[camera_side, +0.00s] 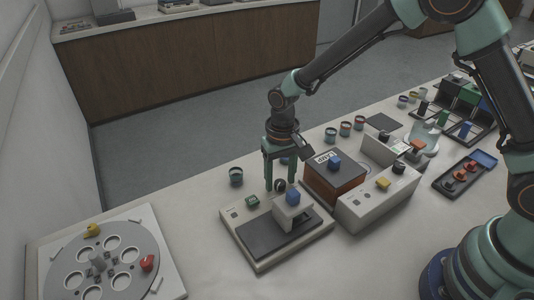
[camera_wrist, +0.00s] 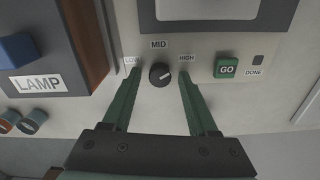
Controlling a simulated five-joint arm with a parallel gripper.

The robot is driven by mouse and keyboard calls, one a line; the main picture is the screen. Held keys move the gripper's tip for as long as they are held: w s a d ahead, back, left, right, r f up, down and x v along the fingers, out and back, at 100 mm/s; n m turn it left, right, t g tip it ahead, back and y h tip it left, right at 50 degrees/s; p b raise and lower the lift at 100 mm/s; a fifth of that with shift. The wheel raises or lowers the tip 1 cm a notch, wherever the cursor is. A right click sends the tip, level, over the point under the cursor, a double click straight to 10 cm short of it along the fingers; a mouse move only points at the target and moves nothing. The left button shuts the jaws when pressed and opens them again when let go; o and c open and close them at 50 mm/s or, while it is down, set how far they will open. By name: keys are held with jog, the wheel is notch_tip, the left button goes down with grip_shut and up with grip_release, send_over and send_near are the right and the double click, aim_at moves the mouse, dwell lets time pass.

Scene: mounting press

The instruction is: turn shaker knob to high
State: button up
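The shaker (camera_side: 243,236) is a light machine with a dark plate, in the middle of the side view. Its black round knob (camera_wrist: 160,74) sits between the labels LOW, MID and HIGH in the wrist view. A light mark on the knob's face points roughly right, towards the HIGH side. The knob also shows in the side view (camera_side: 280,186). My gripper (camera_wrist: 158,76) is open, pointing down, with one green finger on each side of the knob. Gaps show between fingers and knob. The left fingertip partly covers the LOW label.
A green GO button (camera_wrist: 226,68) and a dark DONE window (camera_wrist: 258,59) lie right of the knob in the wrist view. The LAMP box (camera_wrist: 36,84) stands close on the left. A grey holder with a blue top (camera_side: 292,197) stands on the shaker.

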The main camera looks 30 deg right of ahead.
aim_at(281, 182)
dwell(0.3)
notch_tip(281, 182, up, 12)
dwell(0.5)
jog(key=s+d+r+n+t, duration=0.1)
jog(key=s+d+r+t, duration=0.4)
jog(key=s+d+r, duration=0.5)
jog(key=shift+s+d+n+t, duration=0.3)
jog(key=shift+s+d, duration=1.35)
jog(key=shift+d, duration=0.35)
